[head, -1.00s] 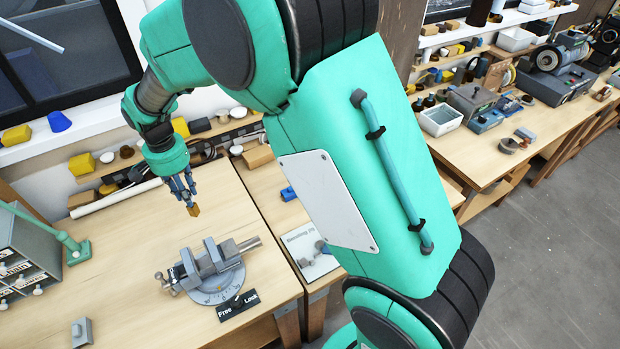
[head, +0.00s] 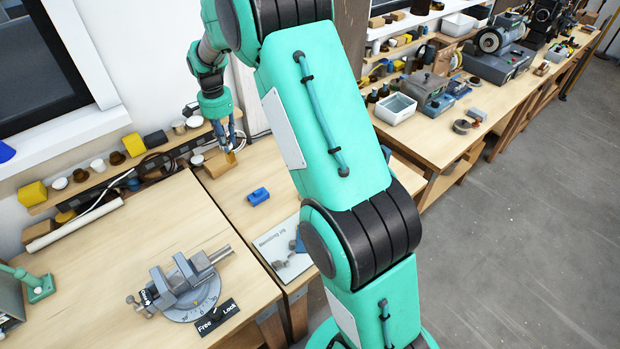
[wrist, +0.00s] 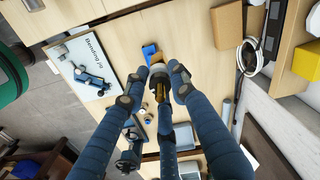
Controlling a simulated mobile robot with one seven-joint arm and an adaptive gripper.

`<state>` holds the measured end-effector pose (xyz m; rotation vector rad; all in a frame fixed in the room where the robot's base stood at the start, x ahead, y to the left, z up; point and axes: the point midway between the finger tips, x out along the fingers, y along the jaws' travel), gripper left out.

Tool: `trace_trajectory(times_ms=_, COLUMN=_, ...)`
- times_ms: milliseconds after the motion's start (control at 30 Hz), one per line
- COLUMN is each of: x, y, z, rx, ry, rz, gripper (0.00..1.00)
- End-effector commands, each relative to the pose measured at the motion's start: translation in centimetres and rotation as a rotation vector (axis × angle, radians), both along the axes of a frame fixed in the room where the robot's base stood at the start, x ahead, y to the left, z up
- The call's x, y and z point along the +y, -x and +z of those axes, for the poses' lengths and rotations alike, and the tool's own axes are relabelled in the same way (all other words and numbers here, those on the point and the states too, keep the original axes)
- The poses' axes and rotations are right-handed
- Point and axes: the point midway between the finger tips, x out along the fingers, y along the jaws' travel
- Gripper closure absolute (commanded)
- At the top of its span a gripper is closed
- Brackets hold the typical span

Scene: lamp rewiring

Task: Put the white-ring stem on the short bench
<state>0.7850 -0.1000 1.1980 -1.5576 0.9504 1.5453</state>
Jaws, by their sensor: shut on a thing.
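My gripper (head: 226,145) points down over the back of the narrow middle bench (head: 238,198). It is shut on a brass-coloured stem (head: 231,158), which hangs below the fingertips, above the bench top. In the wrist view the fingers (wrist: 157,88) close around the stem, and a pale grey-white ring (wrist: 158,69) shows at it. The fingers hide part of the stem. I cannot tell from the pictures which bench is the one called short; the middle bench is narrower than its neighbours.
A blue block (head: 258,196) and the bending jig board (head: 285,252) lie on the middle bench. A cardboard-brown box (head: 217,163) stands at its back, close to my gripper. The left bench holds a vise (head: 185,285). Bare wood lies between the box and blue block.

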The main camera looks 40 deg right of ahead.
Motion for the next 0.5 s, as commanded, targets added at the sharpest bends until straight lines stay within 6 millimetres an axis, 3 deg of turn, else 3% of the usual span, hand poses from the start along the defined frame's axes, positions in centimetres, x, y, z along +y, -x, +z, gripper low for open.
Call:
trace_trajectory(times_ms=33, x=-2.0, y=-0.2, z=-0.1, rx=0.0, ry=0.0, rz=-0.031, gripper=1.0)
trace_trajectory(times_ms=200, x=-7.9, y=-0.6, z=-0.4, rx=0.0, ry=0.0, rz=-0.12, gripper=1.0)
trace_trajectory(times_ms=500, x=-15.0, y=-0.5, z=-0.8, rx=-0.002, ry=0.001, rz=-0.228, gripper=1.0)
